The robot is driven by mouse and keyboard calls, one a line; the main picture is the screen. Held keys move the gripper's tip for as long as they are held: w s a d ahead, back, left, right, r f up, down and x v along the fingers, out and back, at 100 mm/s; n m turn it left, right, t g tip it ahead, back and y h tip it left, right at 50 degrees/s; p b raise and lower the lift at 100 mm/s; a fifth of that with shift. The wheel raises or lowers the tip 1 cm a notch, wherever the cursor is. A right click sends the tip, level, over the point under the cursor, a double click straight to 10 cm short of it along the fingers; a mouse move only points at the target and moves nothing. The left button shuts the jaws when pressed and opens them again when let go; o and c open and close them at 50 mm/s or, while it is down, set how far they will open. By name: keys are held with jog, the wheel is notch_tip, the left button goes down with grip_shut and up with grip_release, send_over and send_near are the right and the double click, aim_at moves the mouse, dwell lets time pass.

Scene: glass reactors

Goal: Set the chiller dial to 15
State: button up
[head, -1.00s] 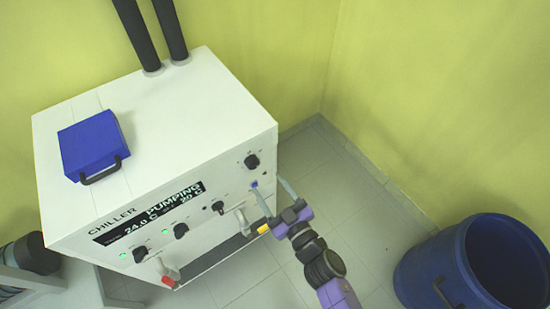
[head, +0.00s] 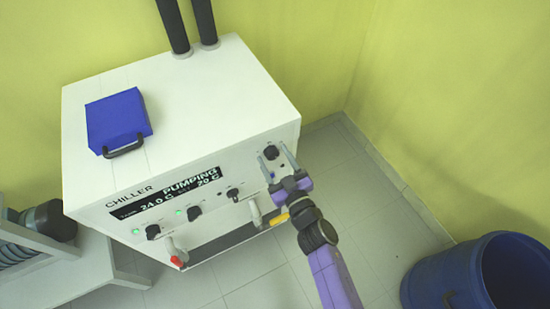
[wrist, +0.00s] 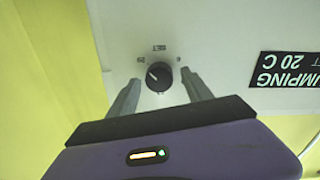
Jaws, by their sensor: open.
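The white chiller (head: 190,90) stands against the wall. Its display (head: 166,193) reads PUMPING, 24.0 C and 20 C. A round black dial (head: 270,152) is at the upper right of its front panel. In the wrist view the dial (wrist: 159,76) appears upside down, marked SET, with a pale pointer line and small numbers around it. My gripper (head: 274,160) is open in front of the dial. In the wrist view its fingers lie on either side of the dial, with gaps visible; whether the tips reach the panel is unclear.
Other black knobs (head: 194,213) and valve handles with red (head: 177,261) and yellow (head: 280,220) ends are on the front. A blue lidded box (head: 118,118) lies on top. A blue barrel (head: 450,275) stands at the lower right; floor between is clear.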

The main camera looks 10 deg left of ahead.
grip_shut()
jog(key=n+b, duration=0.1)
jog(key=n, duration=0.2)
jog(key=n+b, duration=0.1)
jog(key=n, duration=0.2)
jog(key=shift+f+n+b, duration=0.2)
jog(key=shift+n+b, duration=0.1)
jog(key=shift+b, duration=0.05)
jog(key=n+b, duration=0.2)
jog(key=n, duration=0.4)
jog(key=shift+s+n+y, duration=0.1)
jog(key=shift+n+y, duration=0.3)
dwell(0.4)
grip_release()
